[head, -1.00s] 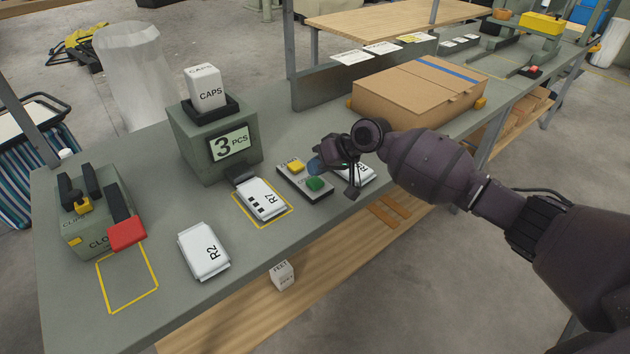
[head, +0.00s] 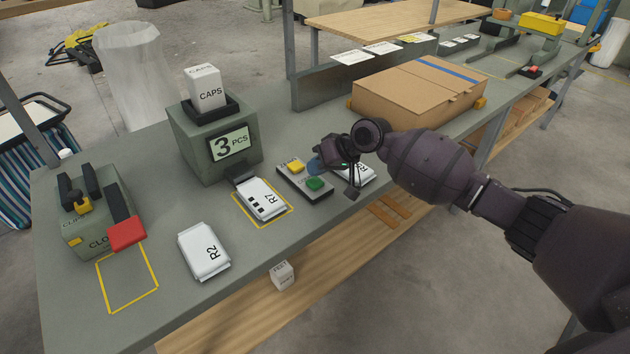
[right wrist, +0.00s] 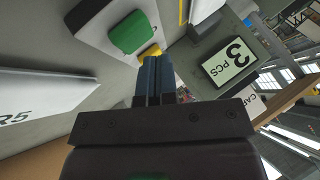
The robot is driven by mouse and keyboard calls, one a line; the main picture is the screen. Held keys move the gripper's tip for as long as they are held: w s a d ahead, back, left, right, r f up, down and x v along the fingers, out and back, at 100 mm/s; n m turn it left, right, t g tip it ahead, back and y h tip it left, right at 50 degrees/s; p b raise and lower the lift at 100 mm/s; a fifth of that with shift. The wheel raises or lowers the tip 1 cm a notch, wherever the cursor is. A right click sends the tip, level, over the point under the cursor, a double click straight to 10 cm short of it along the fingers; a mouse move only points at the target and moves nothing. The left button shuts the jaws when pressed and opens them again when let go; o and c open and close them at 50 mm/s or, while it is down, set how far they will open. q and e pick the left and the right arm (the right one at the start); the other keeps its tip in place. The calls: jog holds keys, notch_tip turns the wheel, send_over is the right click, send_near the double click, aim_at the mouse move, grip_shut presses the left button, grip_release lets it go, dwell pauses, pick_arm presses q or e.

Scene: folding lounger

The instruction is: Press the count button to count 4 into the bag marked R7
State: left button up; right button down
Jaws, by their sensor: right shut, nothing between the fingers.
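The counting machine (head: 190,150) stands at the back of the bench, and its display (head: 230,143) reads 3 PCS; the display also shows in the right wrist view (right wrist: 229,58). The white bag marked R7 (head: 258,197) lies in a yellow outline below its chute, with several dark squares on it. The button box (head: 297,186) beside it carries a green button (head: 315,183) and a yellow button (head: 296,166). The green button also shows in the right wrist view (right wrist: 133,32). My right gripper (head: 316,165) is shut and empty, just right of the buttons; contact is not visible. My left gripper is out of view.
Bag R2 (head: 203,250) lies at the front left. Another bag (head: 361,175), R5 in the wrist view (right wrist: 40,108), is partly hidden behind my right gripper. A clip machine (head: 88,215) with a red lever stands left. A cardboard box (head: 420,95) stands behind my right arm.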

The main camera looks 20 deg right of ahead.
jog(key=shift+f, duration=0.2)
dwell(0.4)
jog(key=shift+f, duration=0.25)
jog(key=shift+f, duration=0.35)
dwell(0.6)
jog(key=shift+f, duration=0.2)
jog(key=shift+r, duration=0.1)
dwell(0.6)
jog(key=shift+r+p, duration=0.3)
jog(key=shift+r, duration=0.55)
